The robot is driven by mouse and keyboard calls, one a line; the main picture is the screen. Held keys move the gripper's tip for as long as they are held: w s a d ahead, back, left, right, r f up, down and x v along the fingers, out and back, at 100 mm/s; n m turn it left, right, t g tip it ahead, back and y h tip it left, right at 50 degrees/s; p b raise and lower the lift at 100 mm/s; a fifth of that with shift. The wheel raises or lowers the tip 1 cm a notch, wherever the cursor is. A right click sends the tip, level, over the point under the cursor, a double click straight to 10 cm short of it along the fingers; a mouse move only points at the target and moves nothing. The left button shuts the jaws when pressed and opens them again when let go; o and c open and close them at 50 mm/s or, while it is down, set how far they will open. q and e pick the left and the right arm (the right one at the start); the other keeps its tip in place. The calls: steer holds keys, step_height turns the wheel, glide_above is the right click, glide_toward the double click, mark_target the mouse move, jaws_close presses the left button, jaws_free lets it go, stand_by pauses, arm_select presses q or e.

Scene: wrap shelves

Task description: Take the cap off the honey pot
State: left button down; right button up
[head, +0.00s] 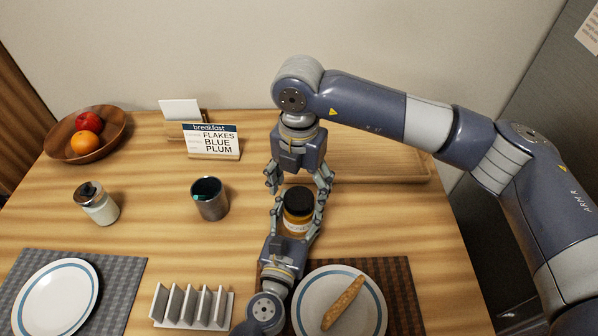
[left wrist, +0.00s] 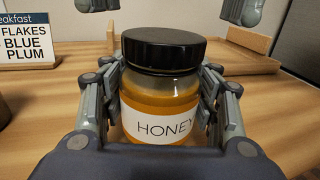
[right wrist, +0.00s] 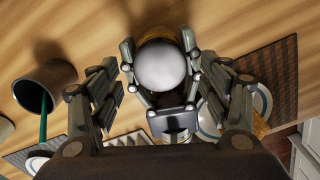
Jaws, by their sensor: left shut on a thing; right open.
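The honey pot (head: 297,223) is a glass jar of amber honey with a white label, upright on the table; its label reads HONEY in the left wrist view (left wrist: 157,110). Its black cap (head: 299,197) is seated on top and shows from above in the right wrist view (right wrist: 161,66). My left gripper (head: 298,210) is shut on the jar's body, one finger on each side, below the cap. My right gripper (head: 297,187) points down from above, open and empty, its fingers apart on either side over the cap. They do not appear to touch it.
A plate with a bread roll (head: 343,303) lies just in front of the pot. A dark cup (head: 209,198), a lidded jar (head: 97,204) and a toast rack (head: 191,307) stand to the left. A wooden tray (head: 385,168), a breakfast sign (head: 212,141) and a fruit bowl (head: 112,137) are at the back.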

steer(key=shift+f, duration=1.1)
